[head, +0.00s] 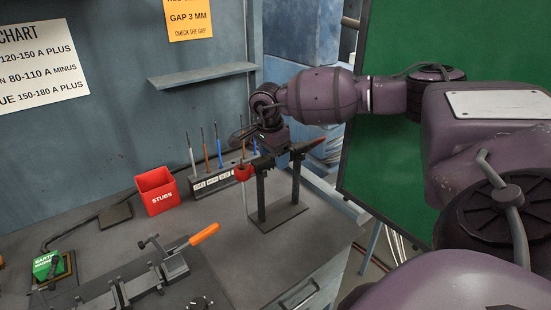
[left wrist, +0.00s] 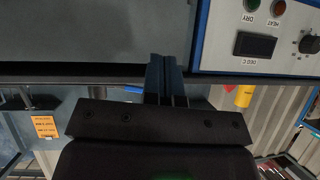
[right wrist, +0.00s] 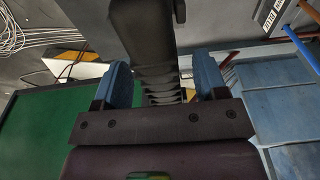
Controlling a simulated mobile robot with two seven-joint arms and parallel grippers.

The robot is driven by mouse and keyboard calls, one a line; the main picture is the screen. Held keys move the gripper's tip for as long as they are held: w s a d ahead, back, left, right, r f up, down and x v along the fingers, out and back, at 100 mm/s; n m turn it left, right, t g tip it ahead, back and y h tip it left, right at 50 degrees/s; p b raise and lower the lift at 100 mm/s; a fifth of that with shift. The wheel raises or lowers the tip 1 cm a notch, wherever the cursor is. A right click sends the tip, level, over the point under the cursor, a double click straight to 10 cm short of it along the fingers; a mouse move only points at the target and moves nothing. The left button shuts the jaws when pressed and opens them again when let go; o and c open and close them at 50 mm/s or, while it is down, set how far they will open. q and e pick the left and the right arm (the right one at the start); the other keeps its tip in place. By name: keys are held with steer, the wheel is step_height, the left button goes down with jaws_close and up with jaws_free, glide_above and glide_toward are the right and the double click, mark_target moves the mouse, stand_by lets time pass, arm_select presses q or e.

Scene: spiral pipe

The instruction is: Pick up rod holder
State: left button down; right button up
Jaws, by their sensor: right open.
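The rod holder (head: 308,145), black with red parts, lies across the two posts of a dark stand (head: 262,195) on the bench. My right gripper (head: 272,143) is at the holder and hides part of it in the head view. In the right wrist view, the holder's black ribbed body (right wrist: 156,50) runs between the two blue fingers of the right gripper (right wrist: 163,85). The fingers stand apart, with gaps beside the body. My left gripper (left wrist: 165,78) shows only in its wrist view, its fingers together with nothing visible between them.
A rack (head: 212,182) with several coloured rods stands behind the stand, beside a red STUBS bin (head: 158,191). A clamp fixture with an orange handle (head: 204,234) lies on the front bench. A shelf (head: 203,74) is above. A control panel (left wrist: 258,45) is near my left gripper.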

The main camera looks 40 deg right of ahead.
steer(key=c, duration=1)
steer(key=shift+r, duration=0.15)
step_height(320, 180, up, 20)
steer(key=shift+f+b, duration=0.1)
steer(key=shift+b, duration=0.35)
